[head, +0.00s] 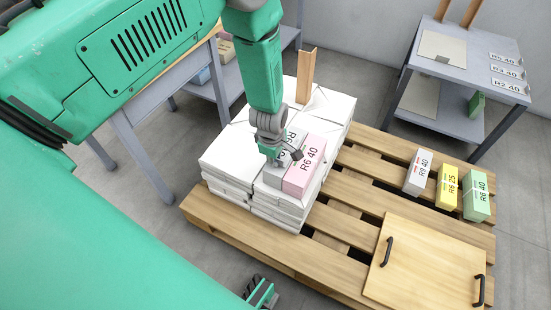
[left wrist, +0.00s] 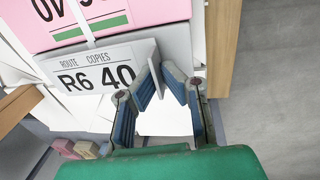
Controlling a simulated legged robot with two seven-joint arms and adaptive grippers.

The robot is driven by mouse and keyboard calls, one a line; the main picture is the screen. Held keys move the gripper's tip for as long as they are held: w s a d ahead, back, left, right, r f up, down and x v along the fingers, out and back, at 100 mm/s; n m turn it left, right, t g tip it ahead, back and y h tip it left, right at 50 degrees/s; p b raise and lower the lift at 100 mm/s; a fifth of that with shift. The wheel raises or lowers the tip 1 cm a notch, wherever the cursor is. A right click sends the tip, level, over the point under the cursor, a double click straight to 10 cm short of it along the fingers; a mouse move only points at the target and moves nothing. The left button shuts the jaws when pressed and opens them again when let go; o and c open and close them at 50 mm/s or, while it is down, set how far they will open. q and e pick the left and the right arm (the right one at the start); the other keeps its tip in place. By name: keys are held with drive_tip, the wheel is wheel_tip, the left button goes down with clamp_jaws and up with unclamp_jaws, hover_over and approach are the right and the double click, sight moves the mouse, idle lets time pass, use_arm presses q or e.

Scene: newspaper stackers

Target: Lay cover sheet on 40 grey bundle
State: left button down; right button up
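A grey bundle labelled R6 40 (head: 288,141) lies on the white stacks beside a pink bundle (head: 304,166). In the left wrist view, the grey bundle (left wrist: 98,78) reads "ROUTE COPIES R6 40", with the pink one (left wrist: 110,20) behind it. My left gripper (head: 277,160) is low over the grey bundle's near left end. My right gripper (head: 262,293) is at the bottom edge, partly cut off. I cannot single out a cover sheet among the white paper.
White paper stacks (head: 230,160) sit on a wooden pallet (head: 355,188) with an upright wooden post (head: 305,75). White (head: 418,172), yellow (head: 447,187) and green (head: 476,196) bundles stand on the right. A handled wooden board (head: 430,262) lies in front. A grey cart (head: 465,70) holds a pale sheet (head: 442,47).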

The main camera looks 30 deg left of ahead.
use_arm(q)
drive_tip(key=shift+f+b, duration=0.3)
drive_tip(key=shift+f, duration=0.2)
drive_tip(key=c, duration=1.6)
unclamp_jaws()
drive_tip(key=shift+c, duration=0.2)
